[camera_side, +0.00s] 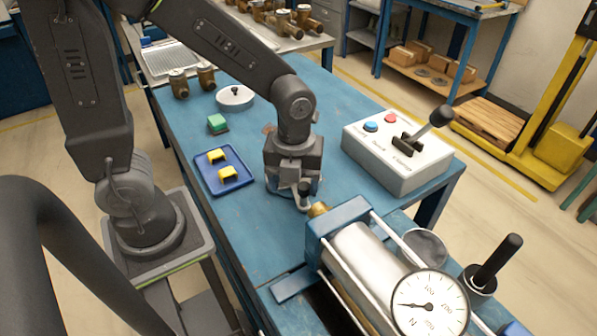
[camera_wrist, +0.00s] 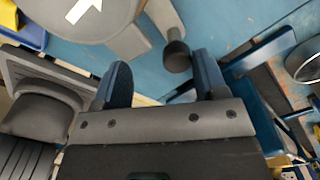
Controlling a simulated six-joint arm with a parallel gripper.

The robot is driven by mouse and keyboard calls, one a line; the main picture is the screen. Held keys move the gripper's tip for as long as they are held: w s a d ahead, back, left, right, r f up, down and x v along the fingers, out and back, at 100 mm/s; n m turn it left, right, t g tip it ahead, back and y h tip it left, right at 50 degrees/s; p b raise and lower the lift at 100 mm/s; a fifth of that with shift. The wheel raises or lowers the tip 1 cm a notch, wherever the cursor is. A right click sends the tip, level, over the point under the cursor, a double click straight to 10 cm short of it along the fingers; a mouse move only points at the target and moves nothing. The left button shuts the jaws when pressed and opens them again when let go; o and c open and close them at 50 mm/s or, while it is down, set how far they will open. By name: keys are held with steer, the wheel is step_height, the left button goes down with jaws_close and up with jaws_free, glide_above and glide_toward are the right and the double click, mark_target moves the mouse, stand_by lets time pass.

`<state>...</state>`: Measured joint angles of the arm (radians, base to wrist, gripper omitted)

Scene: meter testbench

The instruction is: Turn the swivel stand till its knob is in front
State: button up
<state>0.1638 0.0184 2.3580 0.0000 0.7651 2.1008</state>
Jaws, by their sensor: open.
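The swivel stand (camera_wrist: 75,12) shows in the wrist view as a round grey top with a white arrow, cut off by the upper edge. A grey arm reaches out from its right side to a dark round knob (camera_wrist: 176,56). My gripper (camera_wrist: 160,75) is open, its two fingers on either side of a gap. The knob lies in line with that gap, nearer the right finger; I cannot tell whether they touch. In the side view my gripper (camera_side: 299,193) is low over the blue bench and hides most of the stand.
A metal cylinder (camera_side: 365,262) with a pressure gauge (camera_side: 429,304) stands close in front. A lever box (camera_side: 398,160) is at the right. A blue tray (camera_side: 240,188) with yellow pieces, a green block (camera_side: 217,123) and a white disc (camera_side: 235,98) lie at the left.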

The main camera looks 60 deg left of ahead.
steer(key=shift+s+a, duration=0.75)
steer(key=shift+s, duration=0.35)
steer(key=shift+s+a, duration=0.45)
steer(key=shift+a, duration=0.2)
steer(key=shift+s+a, duration=0.3)
steer(key=shift+a, duration=0.15)
steer(key=shift+o, duration=0.2)
steer(key=o, duration=0.4)
